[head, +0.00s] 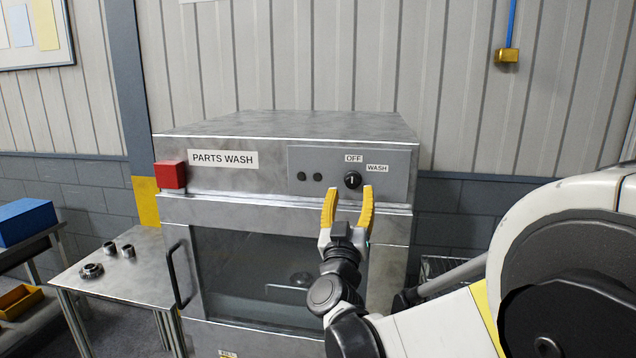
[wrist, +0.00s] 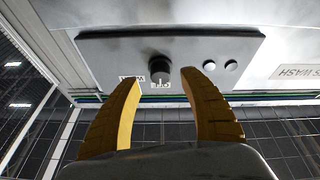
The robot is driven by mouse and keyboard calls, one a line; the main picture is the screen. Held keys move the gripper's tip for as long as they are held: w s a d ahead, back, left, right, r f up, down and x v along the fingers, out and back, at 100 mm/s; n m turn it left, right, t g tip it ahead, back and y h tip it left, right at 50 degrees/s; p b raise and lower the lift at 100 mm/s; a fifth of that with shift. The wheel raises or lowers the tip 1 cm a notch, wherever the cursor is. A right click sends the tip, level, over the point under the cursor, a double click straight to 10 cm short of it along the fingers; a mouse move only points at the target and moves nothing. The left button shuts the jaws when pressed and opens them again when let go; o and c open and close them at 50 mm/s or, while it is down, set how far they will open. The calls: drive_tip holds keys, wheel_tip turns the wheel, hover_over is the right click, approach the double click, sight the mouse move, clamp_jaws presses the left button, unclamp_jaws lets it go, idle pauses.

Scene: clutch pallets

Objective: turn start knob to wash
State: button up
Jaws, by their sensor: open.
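The start knob (head: 352,180) is a small black dial on the grey control panel (head: 300,158) of the parts washer. Its pale mark appears to point up at the OFF label (head: 354,158). The WASH label (head: 377,168) sits up and to the right of the knob. My gripper (head: 350,191) has two yellow fingers, open and empty, with the tips just below the knob in the head view. In the wrist view the knob (wrist: 160,70) appears between the open fingertips (wrist: 159,77). Contact with the knob cannot be told.
Two dark round indicators (head: 309,177) are left of the knob. A red box (head: 170,175) is on the washer's left upper corner. The washer's glazed door (head: 260,265) is below. A metal table (head: 120,265) with several small metal parts stands at left.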

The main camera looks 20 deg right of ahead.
sight(352, 184)
drive_tip(key=x, duration=0.4)
drive_tip(key=shift+r, duration=0.1)
clamp_jaws()
